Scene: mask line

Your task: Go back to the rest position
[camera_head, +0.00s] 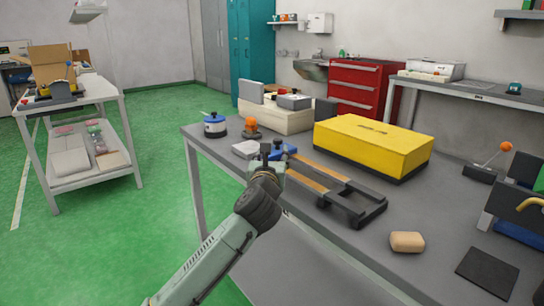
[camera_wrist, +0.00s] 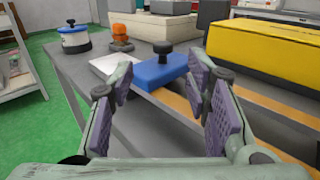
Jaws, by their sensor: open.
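My gripper (camera_head: 266,158) reaches over the near left part of the grey workbench (camera_head: 445,215). In the wrist view my gripper (camera_wrist: 160,88) has its two purple-padded fingers wide apart, with nothing between the pads. Beyond the fingertips a blue block with a black knob (camera_wrist: 160,70) sits at the far end of the orange-topped rails (camera_wrist: 180,103). In the head view the blue block (camera_head: 284,151) is partly hidden behind my gripper. A whitish flat block (camera_wrist: 108,65) lies just left of it.
A yellow box (camera_head: 372,146) stands behind the rails. A blue-and-white pot (camera_head: 215,126) and an orange-topped item (camera_head: 251,128) stand at the bench's left end. A tan block (camera_head: 407,242) and black pad (camera_head: 487,273) lie at the front right. Green floor (camera_head: 110,250) is open to the left.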

